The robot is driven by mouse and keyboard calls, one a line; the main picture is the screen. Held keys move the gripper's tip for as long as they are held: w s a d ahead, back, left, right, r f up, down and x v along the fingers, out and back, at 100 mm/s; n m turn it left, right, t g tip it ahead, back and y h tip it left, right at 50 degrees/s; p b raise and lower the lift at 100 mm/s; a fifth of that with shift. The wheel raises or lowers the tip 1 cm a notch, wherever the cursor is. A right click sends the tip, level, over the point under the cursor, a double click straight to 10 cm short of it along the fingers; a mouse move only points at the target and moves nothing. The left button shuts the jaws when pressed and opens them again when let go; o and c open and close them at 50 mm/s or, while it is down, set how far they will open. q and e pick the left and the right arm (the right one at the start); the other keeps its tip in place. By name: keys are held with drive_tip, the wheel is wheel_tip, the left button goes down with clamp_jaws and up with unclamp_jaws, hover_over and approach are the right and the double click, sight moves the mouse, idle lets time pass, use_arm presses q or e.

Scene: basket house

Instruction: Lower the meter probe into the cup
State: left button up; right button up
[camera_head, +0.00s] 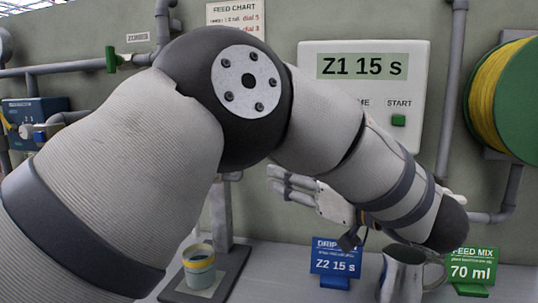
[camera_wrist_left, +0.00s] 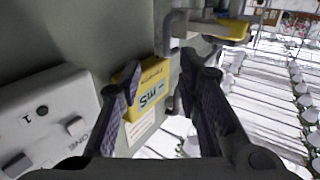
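A grey cup with a yellow band (camera_head: 199,266) stands upright on a dark stand base (camera_head: 232,268) at the lower left of the head view. My left gripper (camera_head: 276,183) is right of the stand's post and above the cup's level, pointing left. In the left wrist view my left gripper (camera_wrist_left: 160,66) is open, its dark fingertips apart with nothing held between them. A yellow meter face (camera_wrist_left: 150,88) reading mS, turned over, shows beyond the fingers. My arm hides the meter in the head view. I cannot clearly make out the probe.
A metal jug (camera_head: 402,274) stands in front of my wrist. A blue sign (camera_head: 336,258) and a green sign (camera_head: 471,268) stand nearby. A white controller (camera_head: 418,88) is on the wall; a yellow hose reel (camera_head: 503,95) hangs right. My left arm covers much of the view.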

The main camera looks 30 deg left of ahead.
use_arm(q)
drive_tip(key=s+x, duration=0.1)
drive_tip(key=x, duration=1)
drive_tip(key=shift+a, duration=0.5)
drive_tip(key=shift+r, duration=0.1)
clamp_jaws()
